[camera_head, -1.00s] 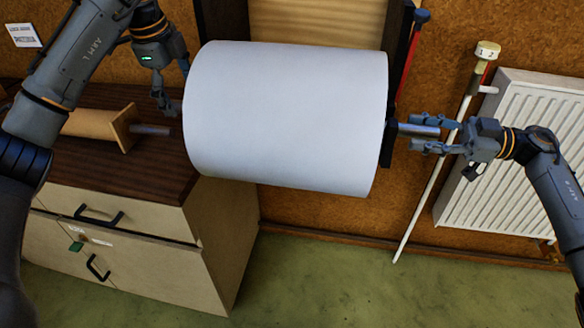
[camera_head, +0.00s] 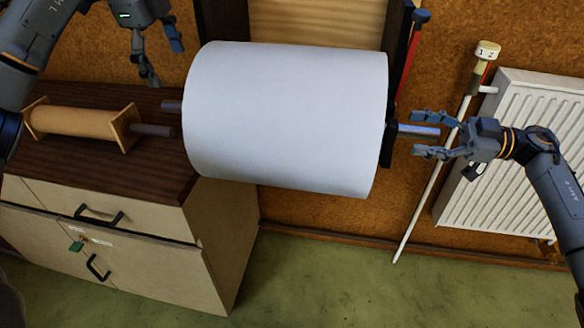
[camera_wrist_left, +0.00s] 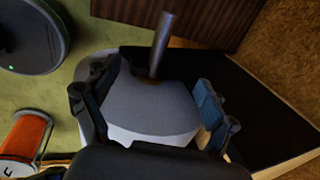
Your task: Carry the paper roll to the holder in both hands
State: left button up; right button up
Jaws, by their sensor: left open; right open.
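The large white paper roll (camera_head: 285,118) lies level in front of the holder's dark uprights (camera_head: 403,40). A black bracket (camera_head: 388,150) shows at its right end; its left support is hidden. A metal rod sticks out at the left (camera_head: 172,106) and right (camera_head: 418,131) of the roll. My left gripper (camera_head: 164,66) is open, above and apart from the left rod end. In the left wrist view the rod (camera_wrist_left: 162,45) and the roll's end (camera_wrist_left: 150,105) show beyond the open fingers. My right gripper (camera_head: 416,134) is open, its fingers above and below the right rod end.
A wooden cabinet (camera_head: 235,230) stands at the left, with a brown spool (camera_head: 75,121) on its dark top. A white radiator (camera_head: 510,150) and a leaning white pole (camera_head: 428,200) are at the right. Green floor (camera_head: 370,290) is clear below the roll.

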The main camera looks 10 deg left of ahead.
jog(key=shift+o, duration=0.5)
jog(key=d, duration=1.2)
